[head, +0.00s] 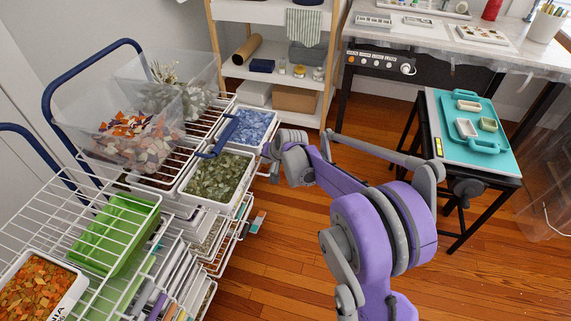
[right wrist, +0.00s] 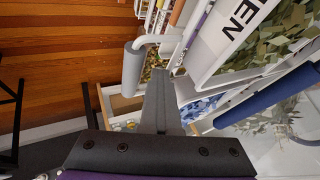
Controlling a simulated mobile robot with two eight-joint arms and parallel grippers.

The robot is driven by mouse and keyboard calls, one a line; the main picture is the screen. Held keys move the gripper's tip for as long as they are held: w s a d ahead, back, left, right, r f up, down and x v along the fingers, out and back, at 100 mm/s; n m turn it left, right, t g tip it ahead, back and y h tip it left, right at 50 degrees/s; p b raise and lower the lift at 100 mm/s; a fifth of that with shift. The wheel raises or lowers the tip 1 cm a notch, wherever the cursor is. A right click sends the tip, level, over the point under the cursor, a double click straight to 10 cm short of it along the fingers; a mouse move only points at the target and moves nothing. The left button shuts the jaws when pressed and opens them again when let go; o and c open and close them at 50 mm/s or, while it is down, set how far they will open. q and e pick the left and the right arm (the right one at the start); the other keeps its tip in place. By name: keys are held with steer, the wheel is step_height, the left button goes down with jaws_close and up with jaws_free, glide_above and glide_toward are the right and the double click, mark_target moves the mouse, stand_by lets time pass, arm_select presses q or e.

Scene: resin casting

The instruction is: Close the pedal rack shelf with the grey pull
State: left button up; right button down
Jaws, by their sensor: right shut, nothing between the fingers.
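The pedal rack (head: 112,225) is a white wire rack at the left of the head view, with blue side rails. A shelf holding a white tray of green pieces (head: 215,176) and a tray of blue pieces (head: 248,127) stands out to the right. My right gripper (head: 270,150) is at that shelf's outer side. In the right wrist view its fingers (right wrist: 163,100) are shut and empty. The grey pull (right wrist: 133,70), a cylinder on white wire, is just left of the fingertips; I cannot tell whether they touch. My left gripper is out of view.
A blue pull (head: 222,137) sits above the green pieces. Clear bins (head: 130,125) stand on top of the rack. A wooden shelf unit (head: 270,75) is behind. A teal-topped stand (head: 475,150) is at right. Wooden floor (head: 280,235) lies open between.

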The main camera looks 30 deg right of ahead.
mark_target(231, 157)
steer(key=w+a, duration=0.2)
steer(key=w, duration=0.1)
steer(key=w+a, duration=0.6)
steer(key=shift+w+a, duration=0.15)
steer(key=shift+w, duration=0.25)
steer(key=shift+r, duration=0.1)
